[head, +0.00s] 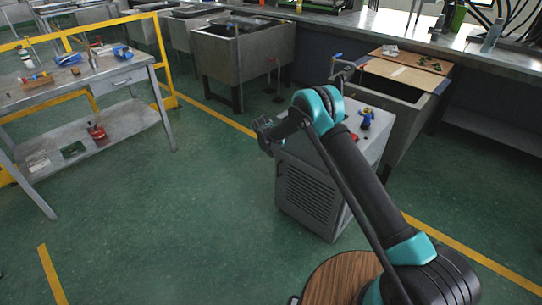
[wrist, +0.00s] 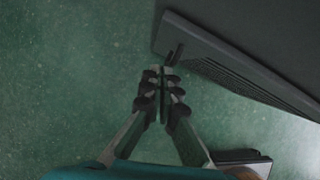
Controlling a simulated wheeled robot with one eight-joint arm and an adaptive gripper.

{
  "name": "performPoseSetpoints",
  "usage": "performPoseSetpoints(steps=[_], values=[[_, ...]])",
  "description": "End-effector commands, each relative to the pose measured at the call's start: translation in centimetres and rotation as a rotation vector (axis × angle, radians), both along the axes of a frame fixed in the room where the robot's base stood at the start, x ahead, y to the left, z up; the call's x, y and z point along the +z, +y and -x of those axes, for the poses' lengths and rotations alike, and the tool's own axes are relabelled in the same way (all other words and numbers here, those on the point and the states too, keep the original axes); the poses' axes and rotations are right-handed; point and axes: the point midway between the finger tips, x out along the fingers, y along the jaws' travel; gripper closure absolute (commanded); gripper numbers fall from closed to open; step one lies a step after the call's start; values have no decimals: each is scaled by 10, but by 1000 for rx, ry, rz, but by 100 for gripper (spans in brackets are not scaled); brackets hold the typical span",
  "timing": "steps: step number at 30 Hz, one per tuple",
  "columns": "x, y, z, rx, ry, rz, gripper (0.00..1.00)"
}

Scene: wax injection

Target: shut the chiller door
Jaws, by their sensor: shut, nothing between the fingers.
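The chiller appears to be the grey cabinet (head: 310,200) with a louvred side, standing on the green floor in the middle of the head view. In the wrist view, a dark grey body with a louvred strip (wrist: 250,82) fills the upper right. A small dark handle-like piece (wrist: 176,54) sits at its left corner. My gripper (wrist: 165,78) is shut and empty, its tips just below this piece; I cannot tell whether they touch. In the head view my gripper (head: 264,128) is at the cabinet's upper left. Whether the door stands ajar is not clear.
A metal workbench (head: 90,85) with tools stands at the left, beside a yellow rail (head: 162,60). Grey tanks (head: 240,55) and a long counter line the back. A round wooden top (head: 335,280) is near the front. The floor left of the cabinet is clear.

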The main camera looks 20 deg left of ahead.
Motion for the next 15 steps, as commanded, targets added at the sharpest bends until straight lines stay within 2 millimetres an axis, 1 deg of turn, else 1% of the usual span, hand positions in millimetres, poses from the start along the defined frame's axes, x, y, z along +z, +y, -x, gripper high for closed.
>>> performPoseSetpoints(steps=[11, 15], values=[[0, 1, 1, 0, 0, 0, 100], [0, 5, 8, -1, 0, 0, 100]])
